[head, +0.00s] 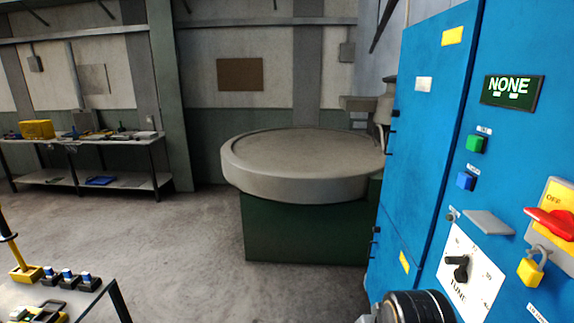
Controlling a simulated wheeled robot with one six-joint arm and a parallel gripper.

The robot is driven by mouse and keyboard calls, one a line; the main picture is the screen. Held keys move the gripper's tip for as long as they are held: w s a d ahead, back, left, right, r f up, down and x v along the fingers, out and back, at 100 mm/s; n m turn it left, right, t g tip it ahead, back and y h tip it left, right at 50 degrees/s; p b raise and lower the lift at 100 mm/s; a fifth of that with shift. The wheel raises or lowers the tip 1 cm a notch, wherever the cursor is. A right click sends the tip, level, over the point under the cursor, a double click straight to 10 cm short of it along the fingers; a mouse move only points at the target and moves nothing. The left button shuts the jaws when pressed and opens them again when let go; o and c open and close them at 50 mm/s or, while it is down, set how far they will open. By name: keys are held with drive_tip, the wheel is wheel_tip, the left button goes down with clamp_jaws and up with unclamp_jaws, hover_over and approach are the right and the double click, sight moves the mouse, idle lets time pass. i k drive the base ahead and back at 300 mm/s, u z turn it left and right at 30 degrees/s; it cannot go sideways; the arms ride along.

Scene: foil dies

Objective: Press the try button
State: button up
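A blue cabinet (425,130) at the right carries a green push button (477,144) and, below it, a blue push button (465,181). Each has a small label above it, too small to read, so I cannot tell which is the try button. A dark display (512,90) above them reads NONE in light letters. A black dial (457,268) on a white plate marked TUNE is lower down. The fingers of my gripper are not in view. A black cylindrical part, probably of my arm, shows at the bottom edge, in front of the cabinet's lower part.
A red handle (551,222) on a yellow OFF plate, with a yellow padlock (531,268), and a grey ledge (488,223) stick out of the cabinet. A large round table (300,155) stands left of it. A workbench (110,141) is far left. Open floor lies between.

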sight(475, 142)
drive_tip(key=z, duration=1.3)
